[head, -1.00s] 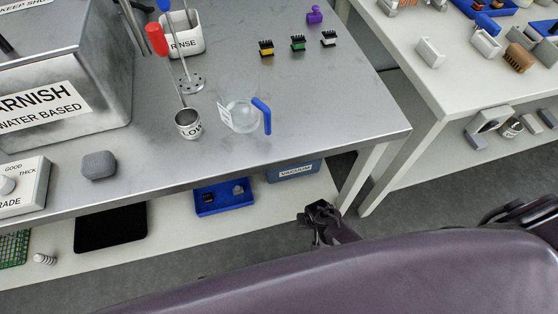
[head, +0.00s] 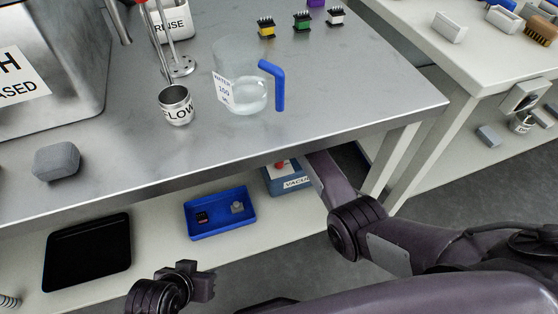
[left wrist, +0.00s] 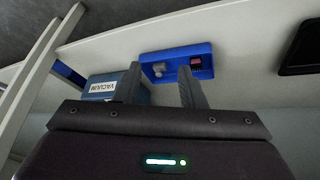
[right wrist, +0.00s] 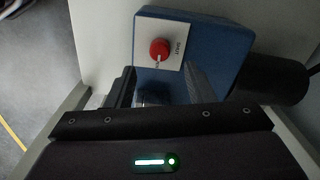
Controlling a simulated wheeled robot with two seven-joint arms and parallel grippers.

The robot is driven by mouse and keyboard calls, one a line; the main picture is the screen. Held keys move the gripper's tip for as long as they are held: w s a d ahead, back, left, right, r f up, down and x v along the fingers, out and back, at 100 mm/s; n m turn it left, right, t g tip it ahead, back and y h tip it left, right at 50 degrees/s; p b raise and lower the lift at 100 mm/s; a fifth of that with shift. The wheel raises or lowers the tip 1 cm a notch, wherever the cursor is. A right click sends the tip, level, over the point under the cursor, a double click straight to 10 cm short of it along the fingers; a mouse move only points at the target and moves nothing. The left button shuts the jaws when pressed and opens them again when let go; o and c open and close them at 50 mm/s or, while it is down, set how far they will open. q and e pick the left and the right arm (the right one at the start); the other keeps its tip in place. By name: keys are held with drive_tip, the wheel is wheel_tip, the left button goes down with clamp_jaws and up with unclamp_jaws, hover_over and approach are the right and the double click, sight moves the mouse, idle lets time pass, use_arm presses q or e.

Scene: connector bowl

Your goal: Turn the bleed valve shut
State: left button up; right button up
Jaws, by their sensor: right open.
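The red knob (right wrist: 160,49), the likely bleed valve, sits on a white plate (right wrist: 153,28) on the blue vacuum box (right wrist: 222,48). A pale pointer on it points down in the right wrist view; the small lettering around it is hard to read. In the head view the red knob (head: 281,164) shows on the vacuum box (head: 292,184) on the lower shelf. My right gripper (right wrist: 160,86) is open in front of the box, apart from the knob; the tabletop hides its fingers in the head view. My left gripper (left wrist: 160,84) is open and empty, also low in the head view (head: 200,275).
The tabletop edge (head: 230,168) overhangs the shelf (head: 165,245). A water beaker (head: 245,98) is above.

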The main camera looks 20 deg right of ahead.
wheel_tip(320, 180, down, 4)
drive_tip(key=shift+b, duration=0.65)
wheel_tip(320, 180, down, 3)
drive_tip(key=shift+r+b, duration=0.2)
drive_tip(key=shift+b, duration=0.25)
use_arm(q)
drive_tip(key=w+d+r+t+h, duration=0.2)
drive_tip(key=w+d+r+t, duration=0.1)
drive_tip(key=w+r+t, duration=0.2)
drive_tip(key=shift+w+d+r, duration=0.15)
drive_tip(key=shift+w+r, duration=0.1)
drive_tip(key=shift+w, duration=0.65)
use_arm(e)
drive_tip(key=shift+f, duration=0.15)
drive_tip(key=shift+c, duration=0.5)
